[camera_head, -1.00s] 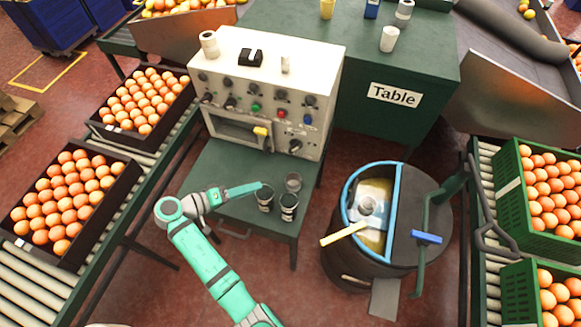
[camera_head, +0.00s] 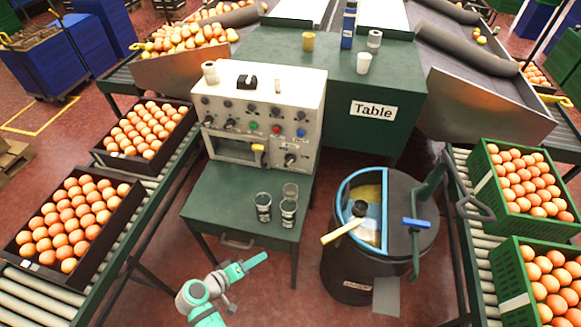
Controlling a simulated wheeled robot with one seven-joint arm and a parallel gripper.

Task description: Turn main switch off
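A cream control box (camera_head: 309,105) stands at the back of the small green table. Its front carries several dark knobs, a green button (camera_head: 253,125), a red button (camera_head: 276,129) and a blue button (camera_head: 301,132). A larger dark rotary knob (camera_head: 290,160) sits low on the right of the front. A yellow handle (camera_head: 258,148) is beside it, at a recessed opening. Which control is the main switch cannot be read. My gripper (camera_head: 256,261) is low, in front of the small table, pointing right and apart from the box. Its fingers are too small to tell open from shut.
Several glasses (camera_head: 263,207) stand on the small table (camera_head: 215,195). Bare floor lies around my arm.

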